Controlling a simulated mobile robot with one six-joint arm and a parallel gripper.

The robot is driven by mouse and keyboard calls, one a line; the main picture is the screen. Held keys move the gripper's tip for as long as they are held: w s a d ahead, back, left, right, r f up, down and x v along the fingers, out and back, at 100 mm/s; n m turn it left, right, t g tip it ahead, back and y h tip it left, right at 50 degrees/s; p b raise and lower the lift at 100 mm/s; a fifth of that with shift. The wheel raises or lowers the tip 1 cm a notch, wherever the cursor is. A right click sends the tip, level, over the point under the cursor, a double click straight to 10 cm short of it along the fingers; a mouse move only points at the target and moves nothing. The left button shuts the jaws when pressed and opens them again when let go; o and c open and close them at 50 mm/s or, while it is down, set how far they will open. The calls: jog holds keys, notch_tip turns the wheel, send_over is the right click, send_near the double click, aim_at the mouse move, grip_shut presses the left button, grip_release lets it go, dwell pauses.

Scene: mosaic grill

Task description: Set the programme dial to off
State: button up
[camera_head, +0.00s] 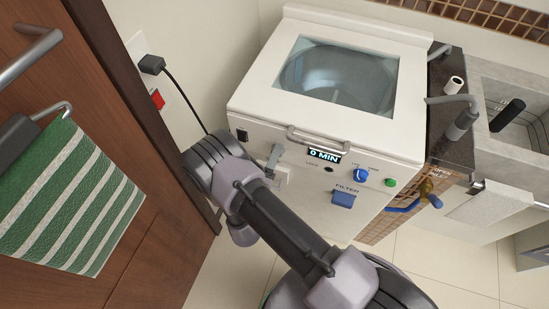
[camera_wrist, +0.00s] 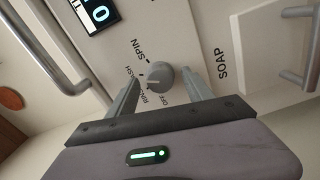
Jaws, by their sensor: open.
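The programme dial (camera_wrist: 160,76) is a small round grey knob on the washer's white front panel, with the words SPIN, WASH and OFF printed around it. A pale line on its face points to the left in the wrist view, toward the WASH side and away from OFF. My gripper (camera_wrist: 162,82) is open, with one finger on each side of the dial. I cannot tell whether either finger touches it. In the head view my gripper (camera_head: 273,160) is at the left of the washer front (camera_head: 310,190), and the dial is hidden there.
The display (camera_head: 325,155) reads 0 MIN, below a lid handle (camera_head: 315,139). A blue knob (camera_head: 360,175), a green button (camera_head: 390,182) and a blue filter cover (camera_head: 343,199) are to the right. A SOAP drawer (camera_wrist: 240,52) is near my right finger. A wooden door (camera_head: 125,210) stands left.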

grip_shut()
jog(key=shift+n, duration=0.4)
jog(key=shift+n+b, duration=0.5)
jog(key=shift+n, duration=9.1)
